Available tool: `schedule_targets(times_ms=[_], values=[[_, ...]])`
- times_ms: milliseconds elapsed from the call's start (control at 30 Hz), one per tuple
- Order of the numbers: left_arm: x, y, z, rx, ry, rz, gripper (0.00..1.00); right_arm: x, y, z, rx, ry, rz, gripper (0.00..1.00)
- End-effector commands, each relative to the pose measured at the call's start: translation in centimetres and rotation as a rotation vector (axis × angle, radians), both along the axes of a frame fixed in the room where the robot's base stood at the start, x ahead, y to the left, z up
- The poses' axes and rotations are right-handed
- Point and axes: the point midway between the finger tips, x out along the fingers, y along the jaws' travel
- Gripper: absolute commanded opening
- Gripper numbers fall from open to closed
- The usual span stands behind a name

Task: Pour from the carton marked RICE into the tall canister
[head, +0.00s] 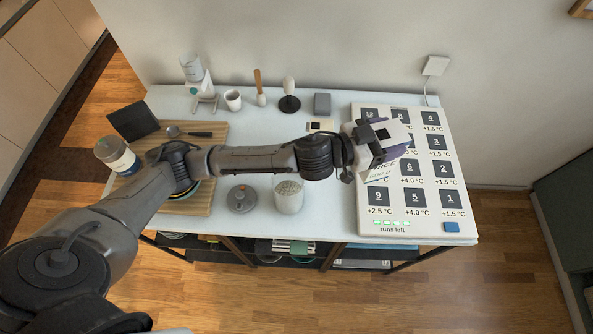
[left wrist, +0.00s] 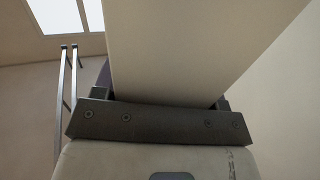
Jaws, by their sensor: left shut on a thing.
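The carton marked RICE (head: 384,169) is at the right, above the numbered board, with its printed white face partly showing. My left gripper (head: 368,146) is shut on it, and the arm and gripper hide part of it. In the left wrist view the carton's pale side (left wrist: 195,50) rises tilted from my gripper (left wrist: 160,112). An open white canister (head: 289,199), which looks like the tall canister, stands near the table's front edge, left of the carton. Pale contents show at its mouth. My right gripper is not in view.
A grey knobbed lid (head: 241,199) lies left of the canister. The numbered board (head: 450,196) covers the table's right end. A cutting board (head: 213,159) and a labelled jar (head: 116,155) are at left. A mug (head: 233,100) and small items line the back.

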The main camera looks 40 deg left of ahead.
Motion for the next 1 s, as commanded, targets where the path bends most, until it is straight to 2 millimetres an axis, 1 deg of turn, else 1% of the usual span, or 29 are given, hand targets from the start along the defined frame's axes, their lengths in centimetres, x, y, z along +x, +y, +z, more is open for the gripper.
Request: schedule_targets(times_ms=[33,200,433,700,900,1000], values=[[-0.2,-0.3,0.8,0.008,-0.003,-0.05,0.06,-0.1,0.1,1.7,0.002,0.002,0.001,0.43],[-1.7,-1.4,-0.4,0.005,0.001,-0.233,0.06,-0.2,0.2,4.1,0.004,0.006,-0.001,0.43],[-4.5,-1.9,-2.3,-0.001,0.004,-0.466,0.06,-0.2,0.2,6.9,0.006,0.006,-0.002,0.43],[-8.6,-1.2,-4.6,-0.002,0.004,-0.721,0.06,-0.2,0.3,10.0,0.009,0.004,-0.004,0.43],[-11.5,-0.2,-5.9,-0.003,0.003,-0.879,0.06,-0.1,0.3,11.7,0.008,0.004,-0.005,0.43],[-12.7,0.3,-6.3,-0.002,0.0,-0.939,0.06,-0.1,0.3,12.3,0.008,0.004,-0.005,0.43]])
